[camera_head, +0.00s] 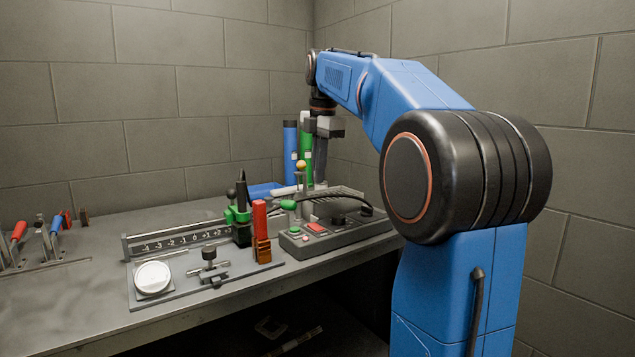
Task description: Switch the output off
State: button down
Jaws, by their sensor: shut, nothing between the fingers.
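A grey control box (345,234) sits near the right front edge of the bench. Its top carries a red switch or button (316,228), smaller buttons on the left and dark knobs toward the right. Which control is the output switch, and its position, are too small to tell. My gripper (320,183) points down above and behind the box, its fingers shut and empty. It appears apart from the box's controls. The foot of the cylinders behind is partly hidden by my gripper.
A post with a yellow ball (300,166), a green-ended handle (289,205) and a black cable (345,194) crowd the box's back. Blue (290,140) and green cylinders stand behind. A red-and-orange block (261,232) stands left. Walls close the back and right.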

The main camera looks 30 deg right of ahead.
aim_at(317, 227)
jog(key=f, duration=0.4)
jog(key=w+f, duration=0.1)
jog(key=f, duration=0.7)
jog(key=shift+w+f, duration=0.1)
jog(key=shift+w, duration=0.1)
jog(key=shift+w+f, duration=0.15)
jog(key=shift+f, duration=0.1)
jog(key=shift+s, duration=0.25)
jog(key=shift+s+r, duration=0.1)
jog(key=shift+s, duration=0.5)
jog(key=shift+r, duration=0.1)
notch_tip(317, 227, up, 17)
jog(key=s, duration=0.2)
dwell(0.4)
